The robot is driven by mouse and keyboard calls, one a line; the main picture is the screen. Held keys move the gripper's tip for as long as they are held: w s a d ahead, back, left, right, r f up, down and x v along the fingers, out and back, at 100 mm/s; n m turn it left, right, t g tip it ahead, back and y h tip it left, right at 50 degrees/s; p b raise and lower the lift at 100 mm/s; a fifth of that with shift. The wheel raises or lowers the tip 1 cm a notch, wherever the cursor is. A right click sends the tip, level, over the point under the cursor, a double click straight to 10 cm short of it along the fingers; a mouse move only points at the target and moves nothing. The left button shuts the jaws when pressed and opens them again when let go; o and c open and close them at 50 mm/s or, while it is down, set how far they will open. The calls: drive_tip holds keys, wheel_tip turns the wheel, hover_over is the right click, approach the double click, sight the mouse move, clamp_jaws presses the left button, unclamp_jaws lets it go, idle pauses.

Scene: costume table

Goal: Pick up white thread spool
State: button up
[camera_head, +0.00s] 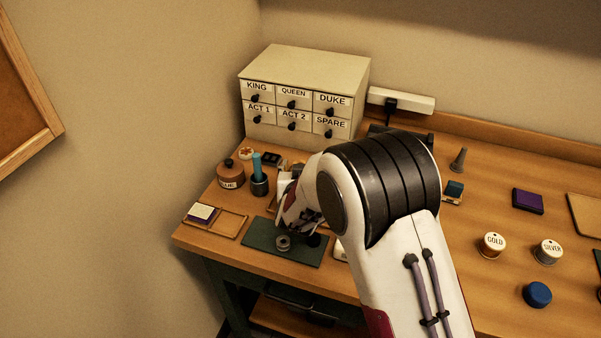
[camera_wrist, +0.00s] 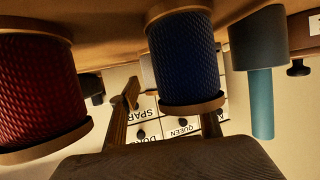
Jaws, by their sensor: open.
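I cannot make out the white thread spool for certain in either view. A pale shape (camera_head: 284,179) shows partly behind my gripper in the head view, too hidden to name. In the wrist view, which is upside down, a red thread spool (camera_wrist: 38,85) is at the left and a blue thread spool (camera_wrist: 186,60) is near the middle. My gripper (camera_wrist: 165,103) has its fingers apart with nothing seen held. The blue spool hides part of the right finger. In the head view my gripper (camera_head: 300,218) is low over the table's left part, largely covered by my arm.
A teal stick in a dark cup (camera_head: 259,184), a brown glue pot (camera_head: 230,175) and a small tray (camera_head: 230,224) stand left. A green mat (camera_head: 263,246) lies in front. Labelled drawers (camera_head: 310,65) stand behind.

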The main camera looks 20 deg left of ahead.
idle(0.4)
drive_tip(key=c, duration=1.2)
drive_tip(key=shift+r, duration=0.2)
wheel_tip(320, 180, up, 10)
drive_tip(key=shift+f, duration=0.15)
